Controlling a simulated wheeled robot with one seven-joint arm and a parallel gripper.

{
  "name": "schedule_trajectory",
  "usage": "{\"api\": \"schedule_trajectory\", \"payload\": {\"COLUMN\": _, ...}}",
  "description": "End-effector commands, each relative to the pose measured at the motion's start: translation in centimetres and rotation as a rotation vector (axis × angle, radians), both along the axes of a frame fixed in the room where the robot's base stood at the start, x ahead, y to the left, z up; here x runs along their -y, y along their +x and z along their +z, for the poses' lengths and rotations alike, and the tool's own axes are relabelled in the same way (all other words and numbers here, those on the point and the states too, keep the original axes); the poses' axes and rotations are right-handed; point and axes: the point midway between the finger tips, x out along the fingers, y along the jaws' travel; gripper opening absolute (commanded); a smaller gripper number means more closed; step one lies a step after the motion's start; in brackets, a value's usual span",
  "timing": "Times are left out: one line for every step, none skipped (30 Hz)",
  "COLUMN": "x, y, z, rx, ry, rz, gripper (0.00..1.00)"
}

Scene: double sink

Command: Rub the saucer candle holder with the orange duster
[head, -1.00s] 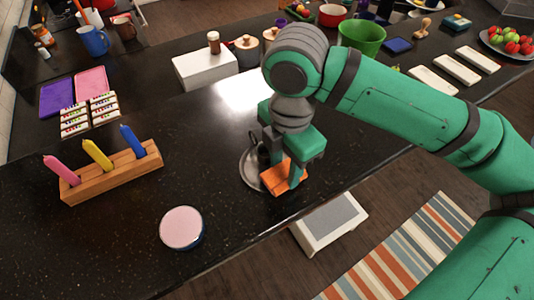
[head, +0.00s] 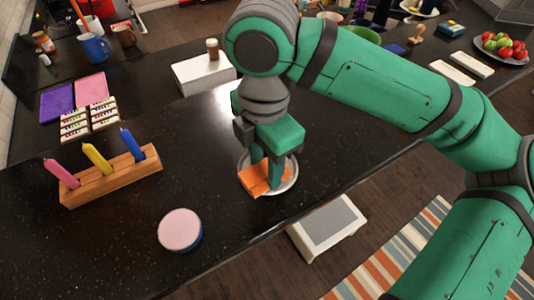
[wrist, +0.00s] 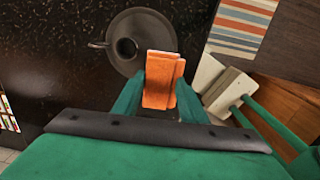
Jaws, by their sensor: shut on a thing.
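The saucer candle holder (head: 291,181) is a round metal dish on the dark counter near its front edge, partly hidden by my gripper. In the wrist view the saucer candle holder (wrist: 152,22) looks dark grey, with a central cup and a ring handle at its left. My gripper (head: 267,178) points down over the dish, shut on the orange duster (head: 253,181). In the wrist view the orange duster (wrist: 160,64) sits between the two fingers and overlaps the dish's near rim. I cannot tell whether they touch.
A wooden block with pink, yellow and blue candles (head: 112,176) stands at the left. A round pink-topped tin (head: 180,229) is in front of it. A white box (head: 200,74) with a small jar stands behind. Bare counter lies between. A white step stool (head: 327,226) is on the floor.

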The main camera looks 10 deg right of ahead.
Motion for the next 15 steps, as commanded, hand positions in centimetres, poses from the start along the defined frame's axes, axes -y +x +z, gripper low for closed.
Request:
{"api": "schedule_trajectory", "payload": {"x": -0.1, "y": 0.0, "z": 0.5, "rx": 0.001, "ry": 0.0, "rz": 0.002, "gripper": 0.14}}
{"api": "schedule_trajectory", "payload": {"x": -0.1, "y": 0.0, "z": 0.8, "rx": 0.0, "ry": 0.001, "rz": 0.002, "gripper": 0.14}}
{"api": "schedule_trajectory", "payload": {"x": -0.2, "y": 0.1, "z": 1.1, "rx": 0.0, "ry": 0.001, "rz": 0.003, "gripper": 0.14}}
{"api": "schedule_trajectory", "payload": {"x": -0.2, "y": 0.1, "z": 1.4, "rx": 0.002, "ry": 0.001, "rz": 0.003, "gripper": 0.14}}
{"api": "schedule_trajectory", "payload": {"x": -0.2, "y": 0.1, "z": 1.7, "rx": 0.002, "ry": 0.001, "rz": 0.004, "gripper": 0.14}}
{"api": "schedule_trajectory", "payload": {"x": -0.2, "y": 0.1, "z": 2.0, "rx": 0.001, "ry": 0.0, "rz": 0.005, "gripper": 0.14}}
{"api": "schedule_trajectory", "payload": {"x": -0.3, "y": 0.1, "z": 2.2, "rx": 0.0, "ry": 0.001, "rz": 0.006, "gripper": 0.14}}
{"api": "schedule_trajectory", "payload": {"x": -0.3, "y": 0.0, "z": 2.3, "rx": 0.0, "ry": 0.001, "rz": 0.007, "gripper": 0.14}}
{"api": "schedule_trajectory", "payload": {"x": -0.3, "y": 0.0, "z": 2.5, "rx": 0.0, "ry": 0.001, "rz": 0.007, "gripper": 0.14}}
{"api": "schedule_trajectory", "payload": {"x": -0.3, "y": 0.0, "z": 2.6, "rx": 0.0, "ry": 0.001, "rz": 0.008, "gripper": 0.14}}
{"api": "schedule_trajectory", "payload": {"x": -0.3, "y": 0.0, "z": 2.7, "rx": 0.0, "ry": 0.001, "rz": 0.008, "gripper": 0.14}}
{"api": "schedule_trajectory", "payload": {"x": -0.3, "y": 0.0, "z": 2.8, "rx": 0.0, "ry": 0.001, "rz": 0.008, "gripper": 0.14}}
{"api": "schedule_trajectory", "payload": {"x": -0.3, "y": 0.0, "z": 2.8, "rx": 0.0, "ry": 0.001, "rz": 0.008, "gripper": 0.14}}
{"api": "schedule_trajectory", "payload": {"x": -0.3, "y": 0.0, "z": 2.8, "rx": 0.0, "ry": 0.001, "rz": 0.007, "gripper": 0.14}}
{"api": "schedule_trajectory", "payload": {"x": -0.3, "y": 0.0, "z": 2.8, "rx": 0.0, "ry": 0.001, "rz": 0.007, "gripper": 0.14}}
